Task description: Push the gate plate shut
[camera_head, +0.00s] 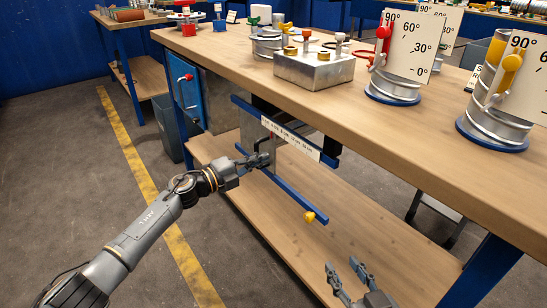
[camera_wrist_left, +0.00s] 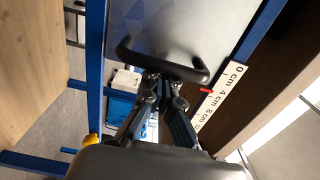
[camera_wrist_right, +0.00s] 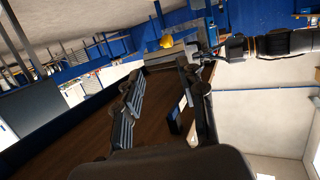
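The grey gate plate (camera_head: 252,128) sits between two blue rails under the workbench's front edge, near their left end in the head view. It also fills the top of the left wrist view (camera_wrist_left: 180,25). Its black handle (camera_wrist_left: 165,63) crosses in front of my left gripper (camera_wrist_left: 163,82). The left fingertips are close together at the handle bar and appear to touch it, not wrapped around it. In the head view my left gripper (camera_head: 264,160) partly hides the handle. My right gripper (camera_head: 345,272) is open and empty, low at the bottom, away from the plate.
A white centimetre scale (camera_head: 291,139) runs along the upper rail. A red pointer (camera_wrist_left: 206,90) shows beside it. A yellow end piece (camera_head: 309,216) sits on the lower rail (camera_head: 288,198). Gauges and a metal block (camera_head: 314,70) stand on the bench. Space right of the plate looks clear.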

